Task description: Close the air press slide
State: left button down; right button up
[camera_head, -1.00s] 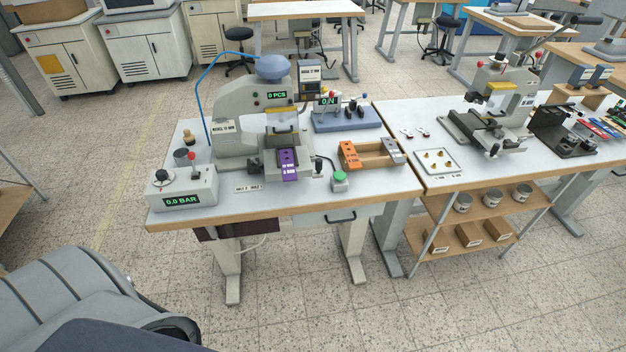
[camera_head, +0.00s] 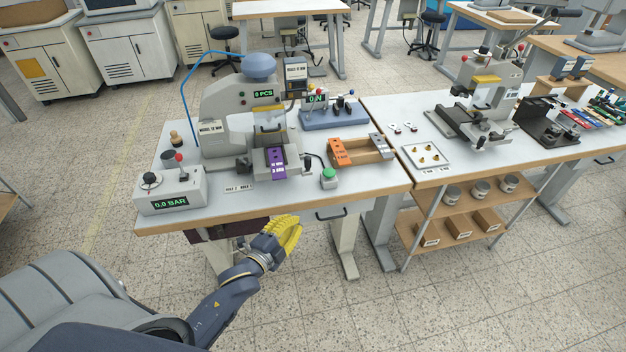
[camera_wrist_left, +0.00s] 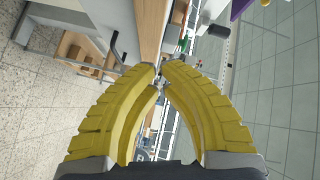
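The air press (camera_head: 225,110) stands on the left workbench, with a grey-blue dome on top and a "0 PCS" display. Its slide (camera_head: 260,168) projects toward the front and carries a purple block (camera_head: 277,163). A dark knob (camera_head: 244,166) sits at the slide's left side. My left gripper (camera_head: 297,228), with yellow fingers, is in front of and below the bench edge, apart from the press. In the left wrist view its fingertips (camera_wrist_left: 160,68) nearly meet, with nothing between them. My right gripper is not in view.
A control box (camera_head: 170,190) reading "0.0 BAR" stands left of the press. A green button (camera_head: 329,175) and a wooden holder with an orange block (camera_head: 348,150) are right of the slide. The bench's front edge (camera_head: 270,208) and drawer handle (camera_head: 331,215) are close to my gripper.

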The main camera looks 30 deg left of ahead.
pick_arm(q)
notch_tip(320, 180, up, 6)
jog(key=d+m+t, duration=0.1)
jog(key=m, duration=0.2)
jog(key=shift+m+h, duration=0.4)
jog(key=shift+m, duration=0.2)
jog(key=w, duration=1.1)
jog(key=shift+w+r, duration=0.1)
jog(key=shift+w, duration=0.25)
jog(key=shift+w+a, duration=0.5)
jog(key=shift+w, duration=0.15)
